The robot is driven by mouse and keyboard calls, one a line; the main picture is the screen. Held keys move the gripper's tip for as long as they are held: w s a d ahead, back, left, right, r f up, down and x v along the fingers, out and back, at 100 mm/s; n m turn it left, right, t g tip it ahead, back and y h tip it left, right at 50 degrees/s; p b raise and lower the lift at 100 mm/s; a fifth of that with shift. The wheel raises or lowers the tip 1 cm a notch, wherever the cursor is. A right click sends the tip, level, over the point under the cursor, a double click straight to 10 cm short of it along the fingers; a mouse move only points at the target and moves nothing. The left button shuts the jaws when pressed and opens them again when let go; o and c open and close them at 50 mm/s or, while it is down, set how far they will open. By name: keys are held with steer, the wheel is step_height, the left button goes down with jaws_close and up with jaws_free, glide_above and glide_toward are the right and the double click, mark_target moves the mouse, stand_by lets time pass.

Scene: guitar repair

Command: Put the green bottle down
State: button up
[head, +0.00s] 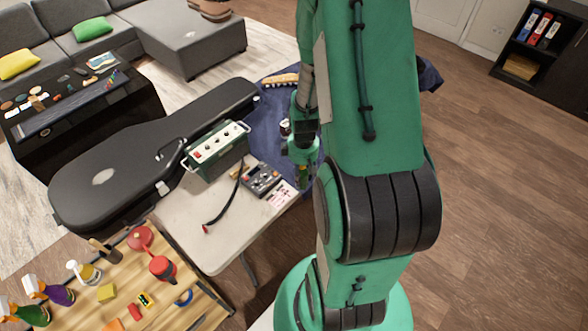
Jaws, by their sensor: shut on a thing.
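My gripper (302,172) is at the end of my green arm, over the right side of the white table, close to the blue cloth. It is shut on a small, dark greenish thing that looks like the green bottle (303,178). The bottle is mostly hidden by the fingers and is very small in the head view. I cannot tell whether its base touches the table.
The table (205,235) carries a black guitar case (110,180), a green amplifier box (217,150), a pedal (262,179), a black cable (228,200) and a blue cloth (268,128). A wooden bench (190,312) with spray bottles stands at lower left. The table's front corner is bare.

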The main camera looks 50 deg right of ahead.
mark_target(302, 183)
steer(key=shift+f, duration=2.7)
steer(key=w+d+f, duration=0.1)
steer(key=w+d, duration=0.8)
steer(key=w, duration=0.3)
steer(key=shift+f+b, duration=0.2)
steer(key=shift+b, duration=0.25)
steer(key=shift+d, duration=0.1)
steer(key=shift+w+d+f+b, duration=0.15)
steer(key=shift+w+f, duration=0.05)
steer(key=shift+f, duration=0.7)
steer(key=shift+w+d+f+b, duration=0.1)
steer(key=shift+w+f+b, duration=0.05)
steer(key=shift+f, duration=0.75)
steer(key=shift+f, duration=0.1)
steer(key=o, duration=1.3)
steer(key=shift+c, duration=0.2)
